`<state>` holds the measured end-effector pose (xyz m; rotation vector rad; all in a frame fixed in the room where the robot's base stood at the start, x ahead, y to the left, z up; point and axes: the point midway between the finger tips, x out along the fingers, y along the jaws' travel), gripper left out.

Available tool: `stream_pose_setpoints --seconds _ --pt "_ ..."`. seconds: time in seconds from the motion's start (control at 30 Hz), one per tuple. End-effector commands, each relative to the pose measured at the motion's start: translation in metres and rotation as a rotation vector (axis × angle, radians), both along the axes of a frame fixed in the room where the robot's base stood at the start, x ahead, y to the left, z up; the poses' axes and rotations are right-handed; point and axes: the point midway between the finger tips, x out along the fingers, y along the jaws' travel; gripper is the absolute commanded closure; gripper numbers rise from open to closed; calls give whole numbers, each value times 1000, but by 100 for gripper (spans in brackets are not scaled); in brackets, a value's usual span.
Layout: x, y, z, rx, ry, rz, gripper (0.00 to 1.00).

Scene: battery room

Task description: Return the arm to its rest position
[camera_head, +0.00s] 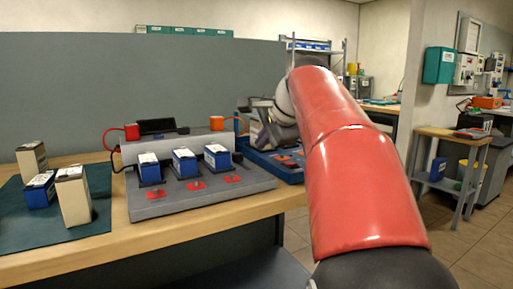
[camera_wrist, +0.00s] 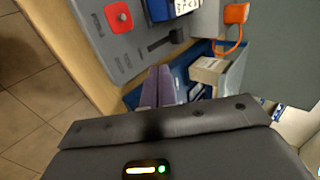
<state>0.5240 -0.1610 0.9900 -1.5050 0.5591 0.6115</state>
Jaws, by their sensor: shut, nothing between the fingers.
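My red arm reaches forward over the right end of the workbench in the head view. My gripper (camera_head: 262,108) is beyond it, above the blue tray (camera_head: 289,172), and the arm hides part of it. In the wrist view my gripper's two fingers (camera_wrist: 159,75) are together with nothing between them. They point toward the tray beside the grey dock (camera_wrist: 120,58). The dock also shows in the head view (camera_head: 160,208), with three blue batteries (camera_head: 149,168) (camera_head: 184,161) (camera_head: 216,157) standing in its row of slots.
A dark green mat (camera_head: 95,222) at the left holds two cream batteries (camera_head: 74,197) (camera_head: 32,158) and a blue one (camera_head: 39,190). A grey panel (camera_head: 60,85) rises behind the bench. A cream box (camera_wrist: 208,70) lies in the tray. Open floor is at right.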

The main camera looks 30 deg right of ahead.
Motion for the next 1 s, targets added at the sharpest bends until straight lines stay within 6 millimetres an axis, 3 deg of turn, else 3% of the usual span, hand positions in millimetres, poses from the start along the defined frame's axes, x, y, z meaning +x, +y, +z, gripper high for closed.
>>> stream_pose_setpoints --seconds 0.7,0.87,1.0 --pt "-8 4 3 -9 5 12 100" --pt "-32 34 -23 -111 42 138 100" --pt "-78 79 -72 -302 101 367 100"
